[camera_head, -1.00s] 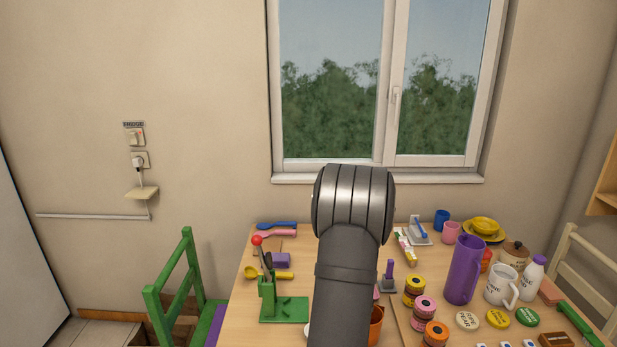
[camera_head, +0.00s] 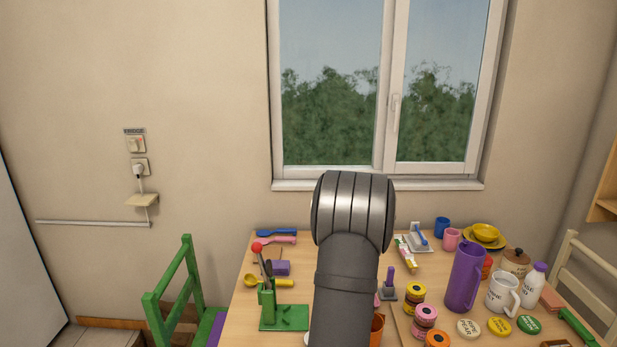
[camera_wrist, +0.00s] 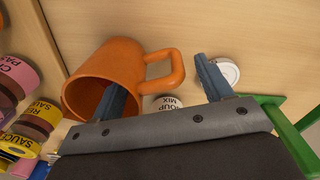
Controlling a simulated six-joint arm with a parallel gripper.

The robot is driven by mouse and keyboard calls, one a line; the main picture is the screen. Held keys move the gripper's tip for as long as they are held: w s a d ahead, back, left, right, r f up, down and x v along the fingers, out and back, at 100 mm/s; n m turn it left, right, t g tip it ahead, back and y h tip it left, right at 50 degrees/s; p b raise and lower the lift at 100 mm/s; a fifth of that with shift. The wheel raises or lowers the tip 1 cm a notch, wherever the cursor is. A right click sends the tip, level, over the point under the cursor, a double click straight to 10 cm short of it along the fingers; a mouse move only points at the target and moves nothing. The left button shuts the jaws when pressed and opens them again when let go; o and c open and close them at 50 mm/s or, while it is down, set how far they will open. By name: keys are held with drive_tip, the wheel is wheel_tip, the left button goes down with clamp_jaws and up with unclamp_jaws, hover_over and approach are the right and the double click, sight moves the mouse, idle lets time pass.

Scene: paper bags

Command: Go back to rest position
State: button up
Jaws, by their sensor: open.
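My gripper (camera_wrist: 165,85) is open in the wrist view, with its two grey fingers spread apart. An orange mug (camera_wrist: 108,72) is just beyond them. The left finger overlaps the mug's opening in the picture, and the handle shows between the two fingers. I cannot tell whether a finger touches the mug. In the head view my arm hides the gripper, and only a sliver of the orange mug (camera_head: 377,328) shows beside it.
The table holds a green press (camera_head: 284,315) at left and a purple jug (camera_head: 465,277), a white mug (camera_head: 503,293) and stacked tins (camera_head: 414,293) at right. A white soup mix lid (camera_wrist: 168,103) lies beside the orange mug. A green chair (camera_head: 172,290) stands left.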

wheel_tip(320, 180, down, 3)
wheel_tip(320, 180, up, 10)
drive_tip(key=shift+r, duration=0.2)
drive_tip(key=w+a+r, duration=0.1)
drive_tip(key=a+r, duration=0.2)
drive_tip(key=a, duration=0.5)
drive_tip(key=w+a+r, duration=0.1)
drive_tip(key=a+r, duration=0.2)
drive_tip(key=a, duration=0.6)
drive_tip(key=w+a+r, duration=0.2)
drive_tip(key=a+r, duration=0.1)
drive_tip(key=a, duration=0.5)
drive_tip(key=w+d+f, duration=0.1)
drive_tip(key=d+f, duration=0.3)
drive_tip(key=shift+w+d+m, duration=0.2)
drive_tip(key=shift+d+m, duration=0.1)
drive_tip(key=shift+d, duration=0.1)
